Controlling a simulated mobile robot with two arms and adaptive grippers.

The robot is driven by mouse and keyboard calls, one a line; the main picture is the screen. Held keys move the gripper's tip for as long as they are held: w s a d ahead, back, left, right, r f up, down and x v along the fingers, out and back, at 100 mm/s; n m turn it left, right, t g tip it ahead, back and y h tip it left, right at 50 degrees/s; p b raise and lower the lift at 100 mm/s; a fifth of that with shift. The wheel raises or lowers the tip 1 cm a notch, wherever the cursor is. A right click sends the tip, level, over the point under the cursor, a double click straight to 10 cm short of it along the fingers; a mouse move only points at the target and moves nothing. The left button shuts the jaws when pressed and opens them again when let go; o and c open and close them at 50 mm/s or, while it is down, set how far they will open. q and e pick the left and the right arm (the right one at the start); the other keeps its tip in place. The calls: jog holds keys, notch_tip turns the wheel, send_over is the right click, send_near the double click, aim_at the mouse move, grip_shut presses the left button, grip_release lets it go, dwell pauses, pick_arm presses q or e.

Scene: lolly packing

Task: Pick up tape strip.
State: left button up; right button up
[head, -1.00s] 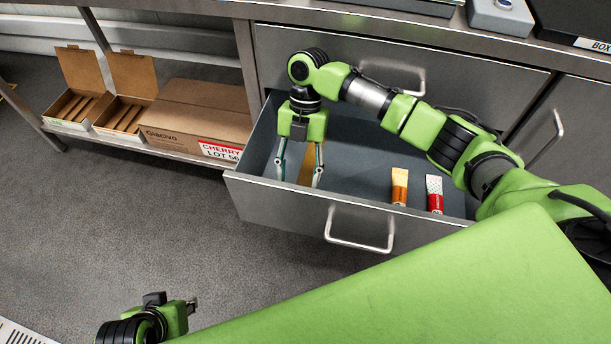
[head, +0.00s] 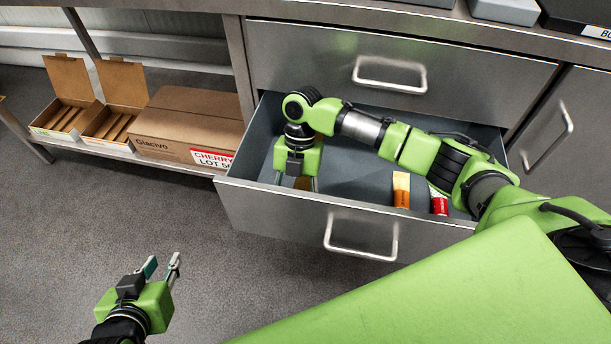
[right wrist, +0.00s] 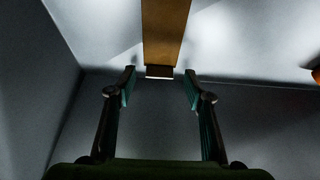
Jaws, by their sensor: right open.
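The tape strip (right wrist: 166,30), a flat tan-brown strip with a dark end, lies in the open drawer. In the right wrist view it runs down from the top edge, its near end between and slightly beyond my fingertips. In the head view only a bit of it (head: 302,183) shows under my right gripper (head: 296,184). That gripper points down into the drawer; it also shows in the right wrist view (right wrist: 159,80), its fingers apart on either side of the strip's line, not closed on it. My left gripper (head: 162,264) is open and empty over the floor at lower left.
The drawer (head: 270,201) also holds an orange tube (head: 401,190) and a red-and-white tube (head: 438,201) to the right. A closed carton (head: 180,118) and two open boxes (head: 70,107) stand on the shelf at left. Drawer walls surround the right gripper.

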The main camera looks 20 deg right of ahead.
jog(key=shift+s+a+f, duration=0.15)
jog(key=shift+s+f, duration=0.05)
jog(key=shift+f, duration=0.35)
jog(key=c, duration=0.7)
